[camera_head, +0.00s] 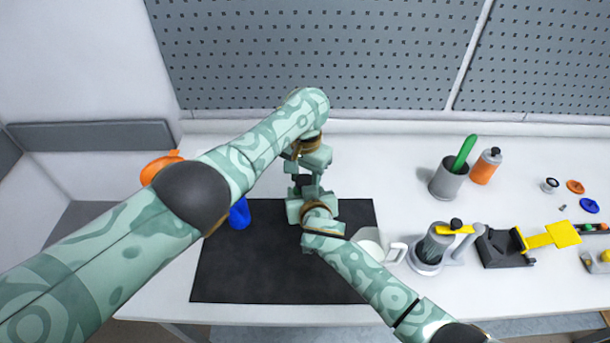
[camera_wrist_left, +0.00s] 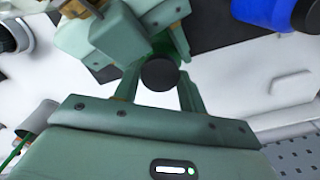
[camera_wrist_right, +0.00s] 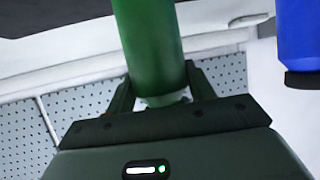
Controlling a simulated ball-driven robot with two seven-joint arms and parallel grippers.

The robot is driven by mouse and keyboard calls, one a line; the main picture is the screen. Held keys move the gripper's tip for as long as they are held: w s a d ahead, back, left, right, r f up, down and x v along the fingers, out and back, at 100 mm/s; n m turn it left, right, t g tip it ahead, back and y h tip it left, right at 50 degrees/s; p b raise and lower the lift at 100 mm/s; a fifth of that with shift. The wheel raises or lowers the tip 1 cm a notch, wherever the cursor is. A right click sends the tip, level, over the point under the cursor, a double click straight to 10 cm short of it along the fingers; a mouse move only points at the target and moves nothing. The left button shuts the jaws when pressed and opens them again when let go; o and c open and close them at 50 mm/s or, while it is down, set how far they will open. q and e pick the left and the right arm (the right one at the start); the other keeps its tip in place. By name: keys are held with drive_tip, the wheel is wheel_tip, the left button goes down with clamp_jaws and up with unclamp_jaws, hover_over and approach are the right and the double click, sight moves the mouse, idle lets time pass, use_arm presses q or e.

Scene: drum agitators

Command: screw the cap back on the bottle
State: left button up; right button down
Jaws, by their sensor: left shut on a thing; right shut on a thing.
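My left gripper (camera_head: 311,184) is above the mat and points down. In the left wrist view its fingers (camera_wrist_left: 158,80) are shut on a round black cap (camera_wrist_left: 160,74). A green bottle (camera_wrist_left: 163,45) shows partly behind the cap; whether the cap sits on its neck cannot be told. In the right wrist view my right gripper (camera_wrist_right: 160,88) is shut on the green bottle (camera_wrist_right: 148,40), near a pale end of it. In the head view the right gripper (camera_head: 307,205) is just below the left one, and the arms mostly hide the bottle and cap.
A dark mat (camera_head: 250,270) lies underneath. A blue bottle (camera_head: 240,214) stands left of the grippers; it also shows in the right wrist view (camera_wrist_right: 298,35). A white mug (camera_head: 370,240) is close to my right arm. A grey cup (camera_head: 449,180) and several tools stand farther right.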

use_arm(q)
drive_tip(key=o, duration=1.1)
drive_tip(key=shift+r, duration=2.25)
drive_tip(key=shift+c, duration=0.3)
